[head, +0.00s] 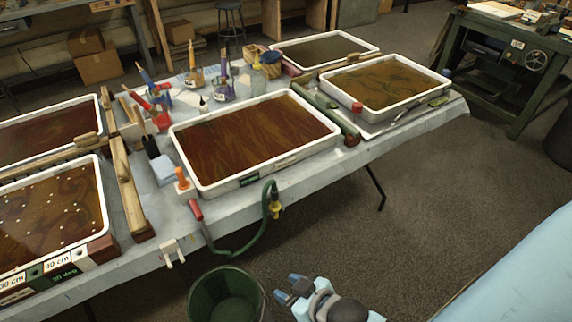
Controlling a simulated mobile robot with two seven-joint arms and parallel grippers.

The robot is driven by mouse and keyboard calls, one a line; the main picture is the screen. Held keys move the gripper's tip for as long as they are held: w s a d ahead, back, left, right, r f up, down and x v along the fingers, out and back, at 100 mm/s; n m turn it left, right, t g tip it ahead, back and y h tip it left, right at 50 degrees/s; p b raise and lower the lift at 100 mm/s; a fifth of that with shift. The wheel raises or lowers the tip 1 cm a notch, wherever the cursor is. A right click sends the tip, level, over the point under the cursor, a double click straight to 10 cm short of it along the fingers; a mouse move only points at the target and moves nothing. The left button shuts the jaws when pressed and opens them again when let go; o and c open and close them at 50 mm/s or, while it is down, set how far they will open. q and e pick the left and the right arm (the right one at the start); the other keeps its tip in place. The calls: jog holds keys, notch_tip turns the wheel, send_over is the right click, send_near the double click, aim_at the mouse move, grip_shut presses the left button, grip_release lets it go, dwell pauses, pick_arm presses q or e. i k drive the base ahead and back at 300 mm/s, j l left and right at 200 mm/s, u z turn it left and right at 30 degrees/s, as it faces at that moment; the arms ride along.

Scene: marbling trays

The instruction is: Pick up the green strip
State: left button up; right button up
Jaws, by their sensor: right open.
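A long green strip (331,113) lies on the table between the middle tray and the right tray, with a dark red block at its near end. A smaller flat green piece (438,100) lies by the right corner of the right tray; I cannot tell which is the task's strip. My right gripper (283,288) is low at the bottom of the head view, beyond the table's front edge and beside the green bin. It is open, with nothing seen between its fingers, and well apart from both green pieces. My left gripper is not in view.
Filled white-rimmed trays cover much of the table (400,125), including the middle tray (262,177) and right tray (440,77). Bottles and tools stand behind. A green hose (243,248) hangs over the front edge above a green bin (226,295).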

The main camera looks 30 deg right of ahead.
aim_at(323, 104)
jog(key=z, duration=1.25)
jog(key=u, duration=2.1)
jog(key=z, duration=2.1)
